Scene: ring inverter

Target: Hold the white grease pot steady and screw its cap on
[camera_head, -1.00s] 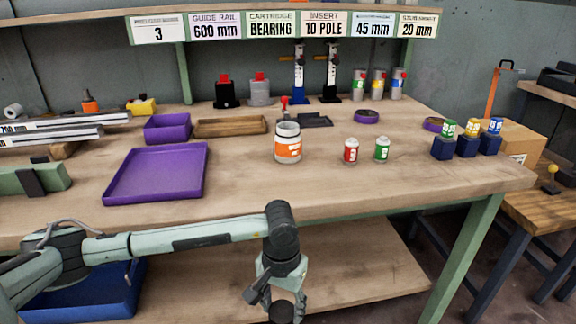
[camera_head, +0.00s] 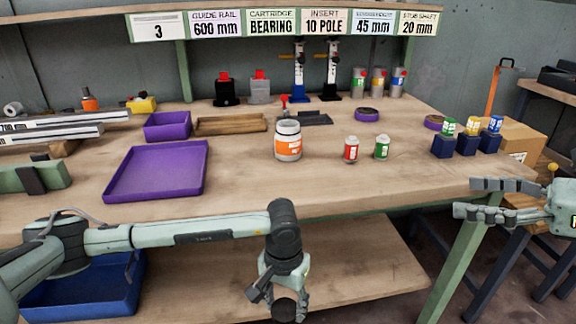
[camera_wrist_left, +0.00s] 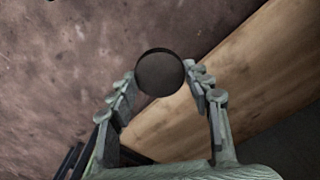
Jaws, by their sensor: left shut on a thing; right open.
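The white grease pot (camera_head: 288,142), with an orange label, stands upright on the workbench (camera_head: 330,190) near the middle. No dark cap shows on its top. My left gripper (camera_head: 283,296) hangs in front of the bench edge, below and short of the pot. It is shut on a dark round cap (camera_head: 284,310), which also shows between its fingers in the left wrist view (camera_wrist_left: 160,72). My right gripper (camera_head: 464,198) is open and empty at the right, with its fingers pointing left near the bench's right front corner, apart from the pot.
A red can (camera_head: 351,149) and a green can (camera_head: 382,147) stand right of the pot. A purple tray (camera_head: 157,190) lies to the left. Blue holders (camera_head: 467,147) with small cans stand at the right. The bench front before the pot is clear.

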